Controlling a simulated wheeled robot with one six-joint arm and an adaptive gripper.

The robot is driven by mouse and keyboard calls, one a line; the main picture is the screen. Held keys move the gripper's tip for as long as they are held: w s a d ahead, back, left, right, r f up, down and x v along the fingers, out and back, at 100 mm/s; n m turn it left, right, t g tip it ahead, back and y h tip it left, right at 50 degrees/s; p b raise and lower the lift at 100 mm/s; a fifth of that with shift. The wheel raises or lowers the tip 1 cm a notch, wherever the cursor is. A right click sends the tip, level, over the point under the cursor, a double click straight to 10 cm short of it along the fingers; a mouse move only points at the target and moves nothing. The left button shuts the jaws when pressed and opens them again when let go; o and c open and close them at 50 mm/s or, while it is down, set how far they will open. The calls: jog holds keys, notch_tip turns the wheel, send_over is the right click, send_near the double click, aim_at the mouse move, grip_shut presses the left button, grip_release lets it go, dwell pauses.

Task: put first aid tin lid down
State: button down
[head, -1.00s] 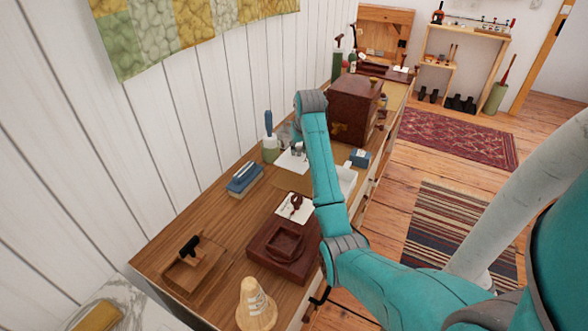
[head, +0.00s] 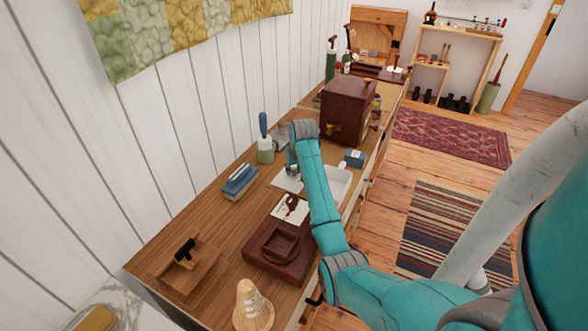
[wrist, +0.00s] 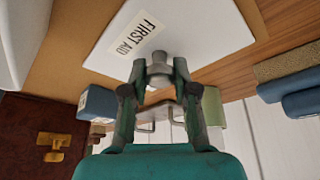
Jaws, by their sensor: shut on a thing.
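The first aid tin lid (wrist: 208,32) is a white plate with a "FIRST AID" label and a small knob. My gripper (wrist: 160,76) is shut on the knob in the wrist view. In the head view the lid (head: 285,183) is partly hidden by my gripper (head: 292,170). It is low over the bench top, beside a tan mat; I cannot tell whether it touches the wood. The open white tin (head: 342,184) stands to its right, partly behind my arm. Its corner shows in the wrist view (wrist: 14,42).
A brown chest (head: 347,112) and small blue box (head: 355,158) are farther back. A white card (head: 290,209) and dark red tray (head: 262,259) are nearer.

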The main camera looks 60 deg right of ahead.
jog(key=c, duration=0.9)
grip_release()
jog(key=shift+f, duration=0.1)
jog(key=v, duration=1.2)
jog(key=shift+s, duration=0.1)
